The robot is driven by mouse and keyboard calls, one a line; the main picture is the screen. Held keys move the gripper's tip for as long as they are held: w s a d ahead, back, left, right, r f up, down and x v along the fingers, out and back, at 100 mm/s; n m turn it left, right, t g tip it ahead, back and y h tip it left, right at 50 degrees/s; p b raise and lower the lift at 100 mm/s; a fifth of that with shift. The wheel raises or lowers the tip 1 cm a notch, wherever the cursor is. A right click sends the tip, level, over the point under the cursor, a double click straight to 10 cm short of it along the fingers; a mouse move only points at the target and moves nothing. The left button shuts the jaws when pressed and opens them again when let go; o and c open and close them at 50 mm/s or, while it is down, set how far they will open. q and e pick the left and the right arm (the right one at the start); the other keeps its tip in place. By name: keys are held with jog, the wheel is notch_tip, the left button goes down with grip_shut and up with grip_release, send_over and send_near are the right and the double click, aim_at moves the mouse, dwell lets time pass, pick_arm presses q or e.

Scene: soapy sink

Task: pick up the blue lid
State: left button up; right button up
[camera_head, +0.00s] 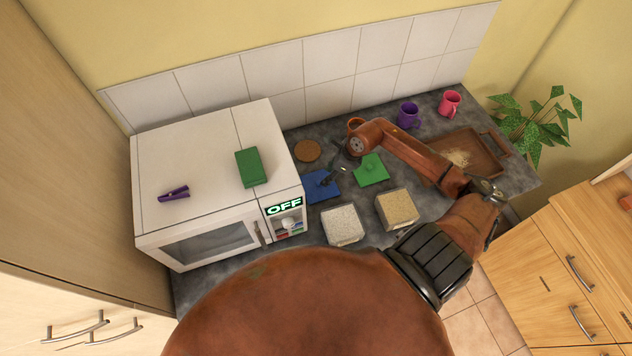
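The blue lid (319,191) lies flat on the dark counter, close to the right side of the microwave. My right arm reaches in from the right and bends back over the counter. My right gripper (333,177) is at the blue lid's upper right part and covers some of it. The fingers are small and dark here, so I cannot tell whether they are open, shut or touching the lid. My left gripper is not in view.
A green lid (373,173) lies to the right of the blue one. Two open square containers, one with white contents (342,224) and one with tan contents (397,208), stand in front. The microwave (200,220) carries a green block (251,167) and purple peg (173,194).

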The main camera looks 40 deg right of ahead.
aim_at(319, 182)
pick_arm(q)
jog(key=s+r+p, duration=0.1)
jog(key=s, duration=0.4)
pick_arm(e)
jog(key=shift+w+a+f, duration=0.3)
jog(key=shift+a+f, duration=0.05)
jog(key=shift+f, duration=0.25)
jog(key=shift+w+a+f, duration=0.3)
jog(key=shift+f, duration=0.3)
jog(key=x, duration=0.1)
jog(key=p+x, duration=0.1)
jog(key=x, duration=0.1)
jog(key=shift+s+f, duration=0.15)
jog(key=shift+s, duration=0.05)
jog(key=shift+w+f, duration=0.1)
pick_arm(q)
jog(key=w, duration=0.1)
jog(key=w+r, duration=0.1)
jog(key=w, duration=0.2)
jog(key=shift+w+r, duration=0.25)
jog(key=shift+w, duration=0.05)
